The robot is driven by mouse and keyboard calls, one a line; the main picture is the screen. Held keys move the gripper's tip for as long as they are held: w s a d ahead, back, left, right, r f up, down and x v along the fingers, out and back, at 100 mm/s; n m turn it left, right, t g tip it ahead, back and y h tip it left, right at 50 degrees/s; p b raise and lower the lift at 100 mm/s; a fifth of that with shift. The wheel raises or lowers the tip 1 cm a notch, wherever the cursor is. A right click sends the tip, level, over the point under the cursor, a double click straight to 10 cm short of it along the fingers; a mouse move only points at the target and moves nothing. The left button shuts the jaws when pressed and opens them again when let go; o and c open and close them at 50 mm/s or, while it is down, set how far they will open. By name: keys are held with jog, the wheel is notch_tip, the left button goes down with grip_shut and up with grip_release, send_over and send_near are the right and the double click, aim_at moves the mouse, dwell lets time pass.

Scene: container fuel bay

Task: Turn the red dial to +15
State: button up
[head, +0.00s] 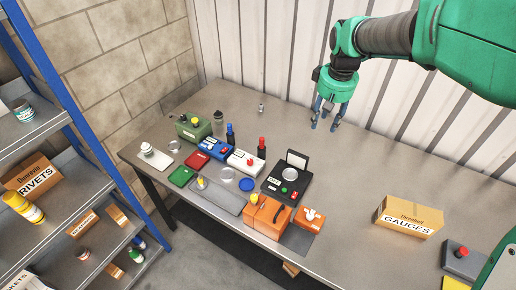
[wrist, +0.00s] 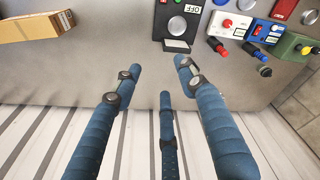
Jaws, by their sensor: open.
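My gripper (head: 327,112) hangs above the bench near the back wall, its blue fingers spread and empty. In the wrist view it (wrist: 155,82) also shows open, with nothing between the fingers. No clearly marked red dial with a readable scale shows. Possible matches are a small red box (head: 197,160), a white box (head: 245,162) with a red knob, and a black box (head: 284,188) with small coloured parts. The wrist view shows the black box (wrist: 161,22) with a grey disc and an OFF label, and the white box's red knob (wrist: 228,23). My gripper is apart from all of them.
A green box (head: 194,127), a blue box (head: 213,149) and an orange box (head: 267,217) crowd the left half of the bench. A GAUGES carton (head: 408,217) and a grey box with a red button (head: 461,253) stand right. The bench (head: 360,175) between is clear.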

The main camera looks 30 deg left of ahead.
jog(key=w+a+f+n+g+p, duration=0.1)
jog(key=a+f, duration=0.4)
jog(key=a, duration=0.3)
jog(key=a+f+n+p, duration=0.1)
jog(key=a+f+n, duration=0.1)
jog(key=a+f, duration=0.35)
jog(key=n+h+p, duration=0.1)
jog(key=n+p, duration=0.1)
send_over(250, 161)
notch_tip(250, 161, down, 9)
jog(key=shift+a+f+g, duration=0.1)
jog(key=shift+g, duration=0.3)
jog(key=shift+f, duration=0.15)
notch_tip(250, 161, down, 14)
jog(key=shift+r, duration=0.2)
grip_shut()
